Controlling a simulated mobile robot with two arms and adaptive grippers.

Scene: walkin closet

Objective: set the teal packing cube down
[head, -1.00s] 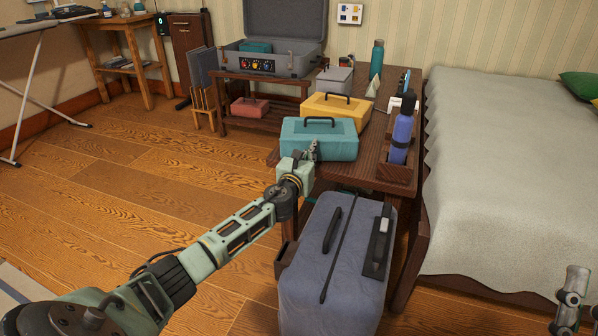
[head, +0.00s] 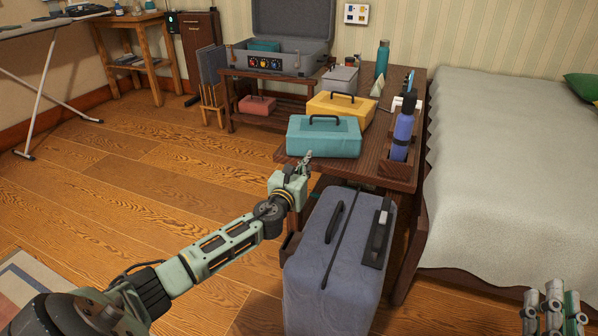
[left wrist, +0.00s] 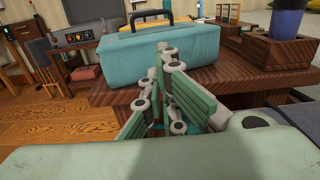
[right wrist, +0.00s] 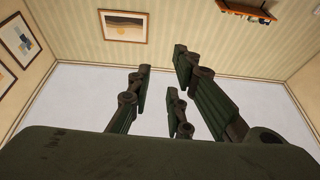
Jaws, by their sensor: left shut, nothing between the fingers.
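The teal packing cube (head: 322,138) rests upright on the front end of the dark wooden table (head: 385,170), black handle up. My left gripper (head: 308,160) is just in front of it, below its near side, shut and empty. In the left wrist view the teal cube (left wrist: 190,48) stands beyond the closed fingers (left wrist: 165,62), which overlap its lower front; I cannot tell whether they touch. My right gripper (head: 552,300) is at the lower right, away from the table. Its fingers (right wrist: 165,85) are spread and empty in the right wrist view.
A yellow case (head: 342,108) stands close behind the cube. A blue bottle (head: 403,128) stands in a wooden tray to its right. A large grey-blue suitcase (head: 325,265) stands below the table's front.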

